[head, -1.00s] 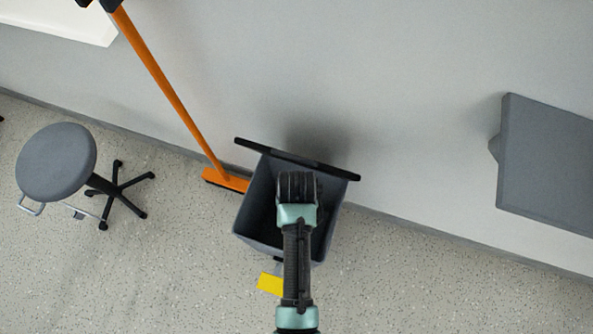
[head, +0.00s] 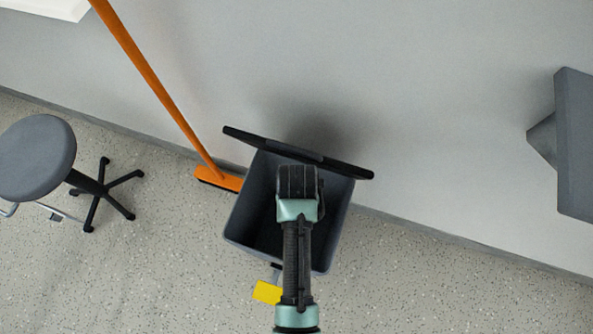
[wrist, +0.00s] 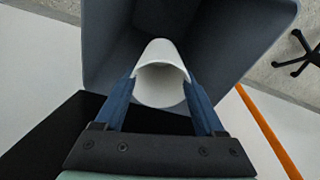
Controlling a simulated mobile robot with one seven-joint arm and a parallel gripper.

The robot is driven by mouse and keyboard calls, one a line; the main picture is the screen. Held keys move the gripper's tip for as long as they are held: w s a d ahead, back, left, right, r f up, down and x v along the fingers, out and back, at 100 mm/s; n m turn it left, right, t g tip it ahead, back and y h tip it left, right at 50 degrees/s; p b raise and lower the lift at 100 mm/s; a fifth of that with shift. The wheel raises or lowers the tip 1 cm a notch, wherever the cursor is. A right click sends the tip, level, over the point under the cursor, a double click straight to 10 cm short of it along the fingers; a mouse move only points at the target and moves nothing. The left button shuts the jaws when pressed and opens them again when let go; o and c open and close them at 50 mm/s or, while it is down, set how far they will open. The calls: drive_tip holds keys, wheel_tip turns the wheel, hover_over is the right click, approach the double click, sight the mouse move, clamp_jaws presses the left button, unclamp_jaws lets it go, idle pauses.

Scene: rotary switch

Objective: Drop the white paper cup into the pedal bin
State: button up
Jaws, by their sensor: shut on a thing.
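The white paper cup (wrist: 160,82) is held between the two blue fingers of my gripper (wrist: 160,92) in the wrist view. The grey pedal bin (head: 246,215) stands against the wall with its dark lid (head: 345,168) raised and its yellow pedal (head: 267,292) at the front. In the head view my gripper (head: 297,180) is over the bin's opening, and its fingers and the cup are hidden behind my arm. In the wrist view the bin's inside (wrist: 225,45) lies beyond the cup. I cannot tell how high the cup is relative to the rim.
An orange broom (head: 160,90) leans on the wall just left of the bin. A grey stool (head: 38,155) with a black wheeled base is further left. A grey box-like panel (head: 575,145) is on the wall at right. The floor right of the bin is clear.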

wheel_tip(320, 180, down, 2)
drive_tip(key=shift+f+b, duration=0.15)
drive_tip(key=shift+b, duration=0.7)
drive_tip(key=o, duration=1.3)
drive_tip(key=r+p, duration=0.1)
drive_tip(key=r, duration=0.3)
drive_tip(key=s+r+p, duration=0.1)
drive_tip(key=r+p, duration=0.1)
drive_tip(key=r, duration=0.2)
drive_tip(key=s+r+p, duration=0.1)
drive_tip(key=r, duration=0.4)
drive_tip(key=shift+p, duration=0.4)
